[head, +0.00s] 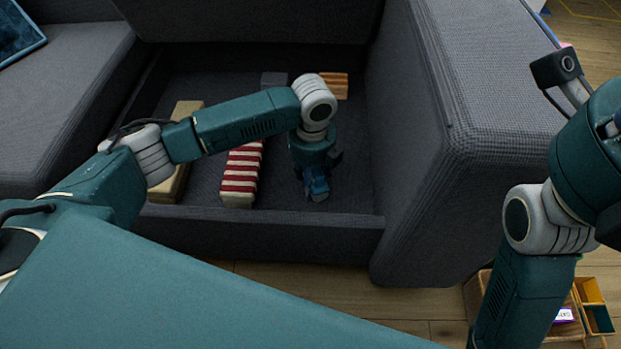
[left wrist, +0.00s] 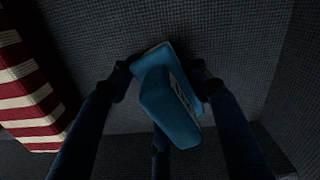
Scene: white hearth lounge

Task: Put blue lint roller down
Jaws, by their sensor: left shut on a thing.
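The blue lint roller (left wrist: 168,112) is held between the fingers of my left gripper (left wrist: 164,80) in the left wrist view. The gripper is shut on it, above the dark grey woven floor of the open sofa compartment (head: 275,190). In the head view my left gripper (head: 316,184) points down inside the compartment, right of a red-and-white striped item. The roller is mostly hidden there by the gripper. I cannot tell whether the roller touches the floor. My right arm shows at the right, but its gripper is out of view.
The striped item (head: 241,175) lies left of the gripper, with a long beige box (head: 183,118) beyond it. A grey block (head: 273,79) and an orange slatted item (head: 335,86) are at the back. The compartment's front wall (head: 260,236) and sofa arm (head: 420,150) bound the space.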

